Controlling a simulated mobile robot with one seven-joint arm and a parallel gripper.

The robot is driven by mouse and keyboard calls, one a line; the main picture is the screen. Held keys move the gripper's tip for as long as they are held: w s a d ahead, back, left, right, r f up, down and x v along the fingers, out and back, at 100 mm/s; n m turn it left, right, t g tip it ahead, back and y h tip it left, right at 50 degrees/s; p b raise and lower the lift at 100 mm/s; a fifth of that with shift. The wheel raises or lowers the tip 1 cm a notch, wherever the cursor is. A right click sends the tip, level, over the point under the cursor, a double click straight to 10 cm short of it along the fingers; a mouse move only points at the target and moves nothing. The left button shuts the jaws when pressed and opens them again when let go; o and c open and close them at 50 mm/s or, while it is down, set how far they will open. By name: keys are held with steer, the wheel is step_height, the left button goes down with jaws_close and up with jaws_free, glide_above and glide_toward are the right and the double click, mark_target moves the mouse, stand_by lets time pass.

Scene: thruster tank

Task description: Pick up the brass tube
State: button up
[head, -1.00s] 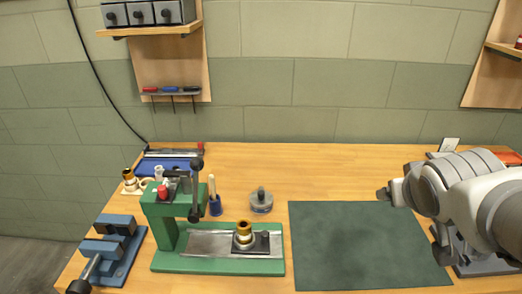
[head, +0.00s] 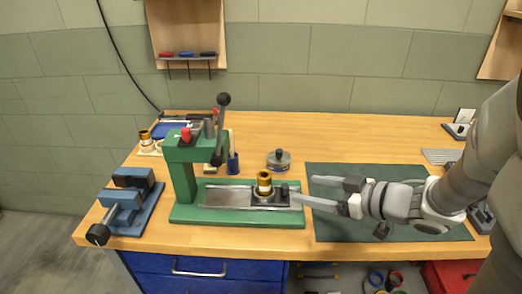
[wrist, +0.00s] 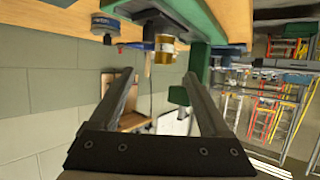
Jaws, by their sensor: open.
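A brass tube (head: 264,180) stands upright in a dark holder on the metal bed of the green press. It also shows in the wrist view (wrist: 164,50), above and between the fingers, with a pale collar at one end. My gripper (head: 303,189) is open and empty to the right of the tube, with its fingers pointing left towards it. In the wrist view the two fingers (wrist: 158,76) are spread apart, and the tube lies beyond their tips. A second brass-coloured piece (head: 145,136) stands at the back left of the bench.
The green press (head: 183,180) has a tall lever with a black knob (head: 224,99) left of the tube. A grey round part (head: 279,159) sits behind the tube. A blue vise (head: 131,200) stands at the left. A dark green mat (head: 330,229) lies under my gripper.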

mark_target(271, 183)
steer(key=b+x, duration=0.3)
steer(key=x, duration=0.8)
steer(key=shift+s+a+f+b, duration=0.1)
steer(key=shift+s+b, duration=0.1)
steer(key=shift+b, duration=0.1)
steer(key=shift+w+a+f, duration=0.15)
steer(key=shift+w+a, duration=0.25)
steer(key=b+x, duration=0.1)
steer(key=x, duration=0.1)
steer(key=b+x, duration=0.1)
steer(key=x, duration=0.2)
steer(key=shift+s+a, duration=0.1)
steer(key=shift+a, duration=0.2)
jaws_close()
